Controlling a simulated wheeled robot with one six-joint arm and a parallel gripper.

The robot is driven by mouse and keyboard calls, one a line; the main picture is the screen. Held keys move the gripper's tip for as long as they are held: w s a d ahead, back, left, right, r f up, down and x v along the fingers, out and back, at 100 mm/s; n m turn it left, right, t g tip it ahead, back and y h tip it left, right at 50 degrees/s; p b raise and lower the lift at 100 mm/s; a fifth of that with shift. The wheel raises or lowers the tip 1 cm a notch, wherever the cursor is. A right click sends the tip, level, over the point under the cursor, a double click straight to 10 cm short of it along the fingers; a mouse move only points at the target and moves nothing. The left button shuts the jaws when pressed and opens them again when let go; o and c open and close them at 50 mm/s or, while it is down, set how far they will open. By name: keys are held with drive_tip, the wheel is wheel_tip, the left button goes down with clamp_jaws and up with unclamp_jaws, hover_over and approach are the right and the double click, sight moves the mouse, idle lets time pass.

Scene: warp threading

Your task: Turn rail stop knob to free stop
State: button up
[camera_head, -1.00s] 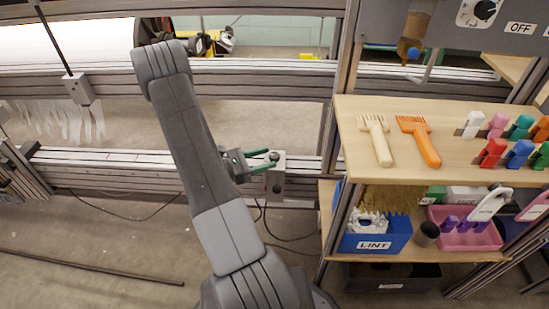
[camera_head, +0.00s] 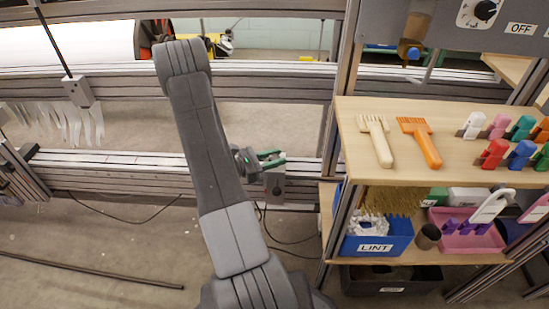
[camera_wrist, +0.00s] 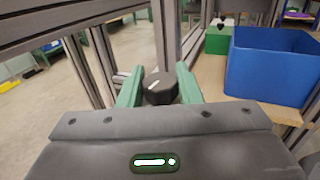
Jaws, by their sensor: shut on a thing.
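The rail stop knob (camera_wrist: 160,88) is a dark round knob with a pale pointer mark, in the middle of the wrist view. The green fingers of my gripper (camera_wrist: 158,92) stand on both sides of it and are shut on it. In the head view my gripper (camera_head: 272,158) is at the grey rail stop block (camera_head: 274,188) on the lower rail, left of the shelf post. The knob is hard to make out in the head view, as the fingers and wrist cover it.
To the right stands a wooden shelf (camera_head: 455,150) with combs and coloured clips. Below are a blue LINT bin (camera_head: 375,247) and a pink tray (camera_head: 470,240). The blue bin also shows in the wrist view (camera_wrist: 272,65). A metal post (camera_head: 345,90) rises close right of my gripper.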

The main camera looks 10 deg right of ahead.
drive_tip(key=shift+n+t+y, duration=0.3)
drive_tip(key=shift+n+t, duration=0.5)
drive_tip(key=shift+t, duration=0.4)
drive_tip(key=o, duration=1)
drive_tip(key=shift+c, duration=0.2)
drive_tip(key=p+v, duration=0.2)
drive_tip(key=v, duration=1.1)
drive_tip(key=shift+s+a+p, duration=0.2)
drive_tip(key=shift+a+p, duration=0.1)
drive_tip(key=shift+a, duration=0.05)
drive_tip(key=b+x, duration=0.2)
drive_tip(key=x, duration=1.1)
drive_tip(key=shift+w+d+b, duration=0.2)
drive_tip(key=shift+d+b, duration=0.15)
